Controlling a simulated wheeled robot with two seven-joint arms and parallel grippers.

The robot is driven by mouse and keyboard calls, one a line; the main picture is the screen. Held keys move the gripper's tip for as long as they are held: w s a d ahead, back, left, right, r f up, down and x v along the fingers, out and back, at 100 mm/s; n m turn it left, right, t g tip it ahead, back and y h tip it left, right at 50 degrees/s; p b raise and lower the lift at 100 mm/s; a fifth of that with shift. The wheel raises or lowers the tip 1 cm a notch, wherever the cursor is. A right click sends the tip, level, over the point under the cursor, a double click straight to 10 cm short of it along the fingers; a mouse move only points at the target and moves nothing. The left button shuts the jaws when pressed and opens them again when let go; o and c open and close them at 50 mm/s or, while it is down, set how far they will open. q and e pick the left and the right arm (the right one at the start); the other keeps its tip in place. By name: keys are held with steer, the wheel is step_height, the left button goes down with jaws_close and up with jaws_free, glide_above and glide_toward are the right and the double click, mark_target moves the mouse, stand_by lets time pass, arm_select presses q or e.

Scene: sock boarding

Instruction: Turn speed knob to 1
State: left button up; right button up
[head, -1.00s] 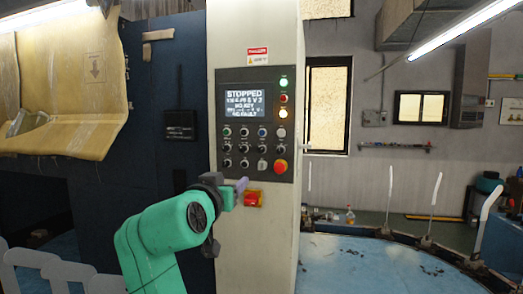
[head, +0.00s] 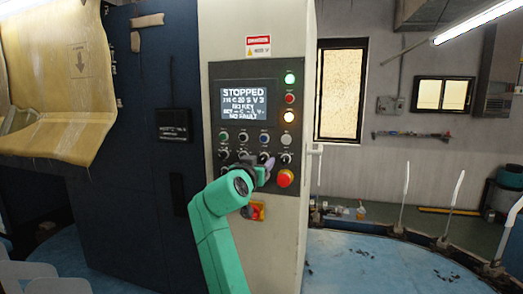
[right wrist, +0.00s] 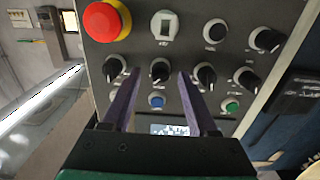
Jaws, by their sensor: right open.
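The control panel (head: 258,125) on the pale column carries several black knobs, and their labels are too small to read, so I cannot tell which is the speed knob. My right gripper (head: 267,163) is at the lower part of the panel, hiding some controls. In the right wrist view, the purple fingers of the open right gripper (right wrist: 160,73) point at the panel, with one black knob (right wrist: 160,71) showing between their tips. I cannot tell whether the fingers touch it. The screen (head: 245,103) reads STOPPED. My left gripper is not in view.
A red emergency button (right wrist: 105,20) with a yellow base is close beside the knobs. A second black knob (right wrist: 113,67) is just left of the fingers in the right wrist view. A red-and-yellow switch (head: 258,211) is below the panel.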

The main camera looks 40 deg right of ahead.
steer(key=shift+w+d+r, duration=0.15)
steer(key=shift+w+d, duration=0.2)
steer(key=shift+d, duration=0.15)
steer(key=shift+s+a, duration=0.15)
steer(key=shift+a, duration=0.15)
jaws_close()
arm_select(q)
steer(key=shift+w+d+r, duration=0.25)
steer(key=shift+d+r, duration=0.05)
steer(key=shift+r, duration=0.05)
